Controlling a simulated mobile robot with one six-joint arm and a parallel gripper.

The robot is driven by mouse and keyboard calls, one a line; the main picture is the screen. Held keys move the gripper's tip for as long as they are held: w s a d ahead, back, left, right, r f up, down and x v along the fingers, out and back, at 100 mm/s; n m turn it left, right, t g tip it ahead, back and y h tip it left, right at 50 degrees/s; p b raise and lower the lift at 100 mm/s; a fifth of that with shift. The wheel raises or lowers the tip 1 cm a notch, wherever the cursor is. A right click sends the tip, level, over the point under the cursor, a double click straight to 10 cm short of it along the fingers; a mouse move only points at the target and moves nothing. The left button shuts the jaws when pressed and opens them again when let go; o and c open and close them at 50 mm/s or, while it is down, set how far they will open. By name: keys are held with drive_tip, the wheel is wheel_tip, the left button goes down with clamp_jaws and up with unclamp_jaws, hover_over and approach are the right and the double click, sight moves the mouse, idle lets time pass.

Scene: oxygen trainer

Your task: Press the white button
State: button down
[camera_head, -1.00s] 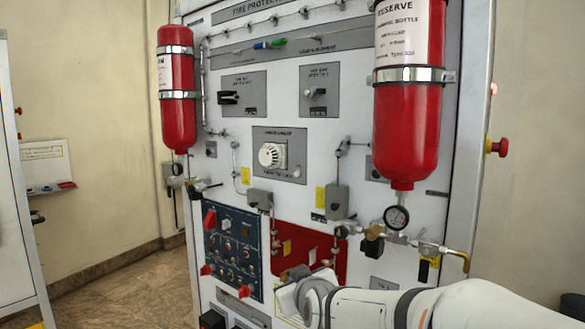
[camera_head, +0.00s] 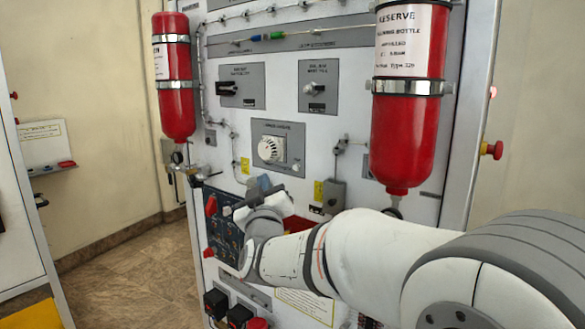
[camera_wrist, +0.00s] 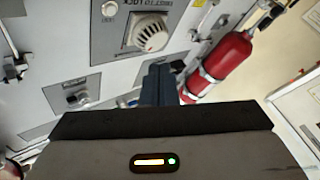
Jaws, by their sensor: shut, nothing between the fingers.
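A small round white button (camera_wrist: 109,9) sits on a grey plate beside a larger white round detector (camera_wrist: 150,33), near the top edge of the wrist view. In the head view the button (camera_head: 296,167) is small, right of the detector (camera_head: 270,149). My gripper (camera_wrist: 158,68) is shut and empty, with its dark fingers pointing at the panel. In the wrist view the fingertips lie below the detector and down-right of the button, touching neither. In the head view my gripper (camera_head: 264,182) is below the detector plate, partly hidden by my wrist.
Red bottles stand at the panel's left (camera_head: 175,78) and right (camera_head: 405,130). A dark switch panel (camera_head: 224,232) is below left, partly covered by my arm. Knob plates (camera_head: 242,86) sit above the detector. Floor (camera_head: 130,268) is open at the left.

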sight(296, 168)
drive_tip(key=shift+w+d, duration=0.85)
drive_tip(key=shift+w, duration=0.25)
drive_tip(key=shift+w+d, duration=0.9)
drive_tip(key=shift+w, duration=0.25)
drive_tip(key=shift+w+d, duration=0.85)
drive_tip(key=shift+w, duration=0.25)
drive_tip(key=shift+w+d+f, duration=0.1)
drive_tip(key=shift+w+d+b, duration=0.2)
drive_tip(key=shift+b, duration=0.3)
